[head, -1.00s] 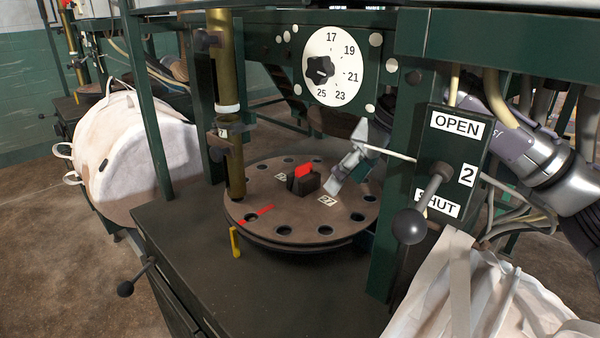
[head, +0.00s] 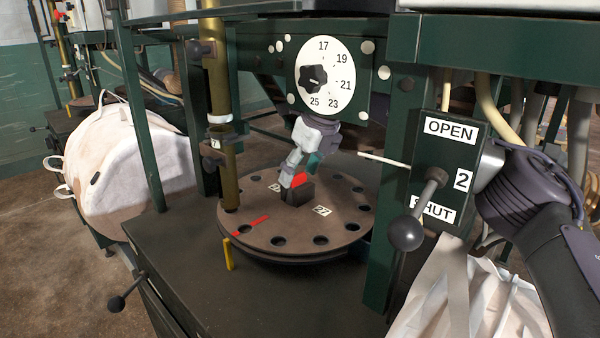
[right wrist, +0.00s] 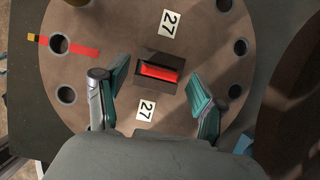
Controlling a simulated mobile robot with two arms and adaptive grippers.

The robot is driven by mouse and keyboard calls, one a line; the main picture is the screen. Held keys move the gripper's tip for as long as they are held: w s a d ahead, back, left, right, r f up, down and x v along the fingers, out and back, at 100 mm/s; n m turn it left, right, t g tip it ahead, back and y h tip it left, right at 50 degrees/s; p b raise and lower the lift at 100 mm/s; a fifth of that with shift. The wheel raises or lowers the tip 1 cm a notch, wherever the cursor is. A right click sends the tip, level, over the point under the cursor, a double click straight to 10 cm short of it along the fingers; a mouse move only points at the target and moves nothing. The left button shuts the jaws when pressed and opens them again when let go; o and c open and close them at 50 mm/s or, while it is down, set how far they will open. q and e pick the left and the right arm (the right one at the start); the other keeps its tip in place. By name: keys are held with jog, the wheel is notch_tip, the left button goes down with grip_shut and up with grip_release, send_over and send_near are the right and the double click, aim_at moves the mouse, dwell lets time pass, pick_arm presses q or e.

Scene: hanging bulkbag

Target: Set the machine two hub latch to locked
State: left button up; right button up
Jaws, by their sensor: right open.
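The hub latch is a red bar in a dark block (head: 299,191) at the centre of the round brown turntable (head: 340,225). In the right wrist view the red bar (right wrist: 161,71) lies across the dark block, between two labels reading 27. My right gripper (head: 290,178) reaches down over the latch from behind and partly hides it in the head view. In the right wrist view my right gripper (right wrist: 152,95) is open, one finger on each side of the block, with gaps between. I cannot tell its exact height above the block. My left gripper is not in view.
A numbered dial (head: 332,75) is on the frame behind the turntable. A brass post (head: 218,110) stands at its left edge. A panel marked OPEN, SHUT and 2 (head: 445,170) with a ball-ended lever (head: 407,233) stands at right. White bags hang on both sides.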

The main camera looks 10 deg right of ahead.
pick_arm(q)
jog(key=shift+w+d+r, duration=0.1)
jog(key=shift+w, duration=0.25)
pick_arm(e)
jog(key=shift+f, duration=0.25)
jog(key=c, duration=1.1)
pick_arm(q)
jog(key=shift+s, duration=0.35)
pick_arm(e)
jog(key=shift+m+t+h, duration=0.4)
jog(key=shift+m+h, duration=0.1)
jog(key=shift+m, duration=1.1)
jog(key=shift+c, duration=0.2)
jog(key=o, duration=1.1)
jog(key=shift+o, duration=0.2)
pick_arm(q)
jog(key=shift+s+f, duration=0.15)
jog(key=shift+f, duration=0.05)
